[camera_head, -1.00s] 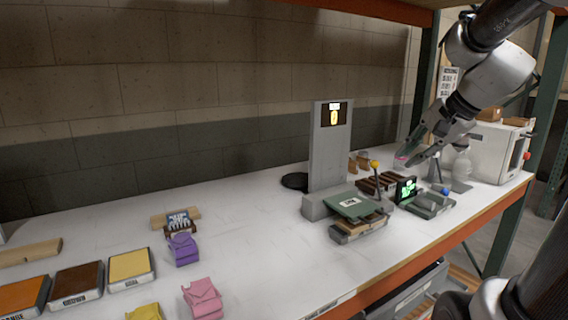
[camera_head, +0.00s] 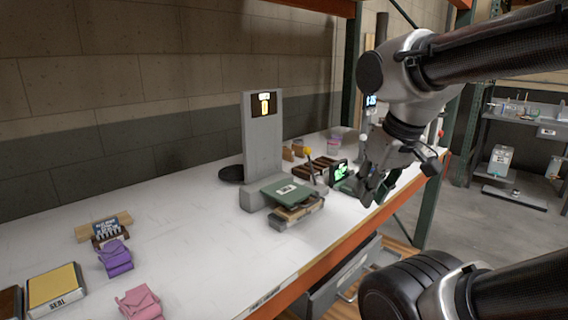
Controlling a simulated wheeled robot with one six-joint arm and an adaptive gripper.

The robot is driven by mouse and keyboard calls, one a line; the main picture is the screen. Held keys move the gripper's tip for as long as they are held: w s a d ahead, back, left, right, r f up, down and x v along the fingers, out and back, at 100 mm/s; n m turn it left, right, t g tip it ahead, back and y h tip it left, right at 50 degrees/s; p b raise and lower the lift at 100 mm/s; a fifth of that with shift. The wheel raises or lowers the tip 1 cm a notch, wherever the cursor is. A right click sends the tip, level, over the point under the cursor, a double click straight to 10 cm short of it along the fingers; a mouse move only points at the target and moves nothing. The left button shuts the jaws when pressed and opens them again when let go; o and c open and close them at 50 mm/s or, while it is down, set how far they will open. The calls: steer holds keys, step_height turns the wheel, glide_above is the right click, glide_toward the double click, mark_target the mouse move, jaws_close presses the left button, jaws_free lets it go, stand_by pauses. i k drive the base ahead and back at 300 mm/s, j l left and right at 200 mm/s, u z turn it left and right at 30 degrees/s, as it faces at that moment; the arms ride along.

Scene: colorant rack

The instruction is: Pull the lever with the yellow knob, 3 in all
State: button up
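The lever with the yellow knob (camera_head: 307,152) stands upright among dark bars, just right of the grey column, in the head view. The gripper partly hides the device with the green-lit screen (camera_head: 340,171).
A green-topped box (camera_head: 290,191) sits in front of the column. A purple pouch (camera_head: 116,258), a pink pouch (camera_head: 139,302) and a yellow pad (camera_head: 55,288) lie at the left. The white bench (camera_head: 190,210) is clear in between. An orange beam edges its front; a rack post stands behind.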

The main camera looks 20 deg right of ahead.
mark_target(306, 150)
steer(key=i+l+z, duration=0.15)
steer(key=l, duration=0.15)
steer(key=l+z, duration=0.1)
steer(key=l, duration=0.2)
steer(key=i+l+u, duration=0.15)
steer(key=u, duration=0.15)
steer(key=i+l+u, duration=0.1)
steer(key=l+u, duration=0.25)
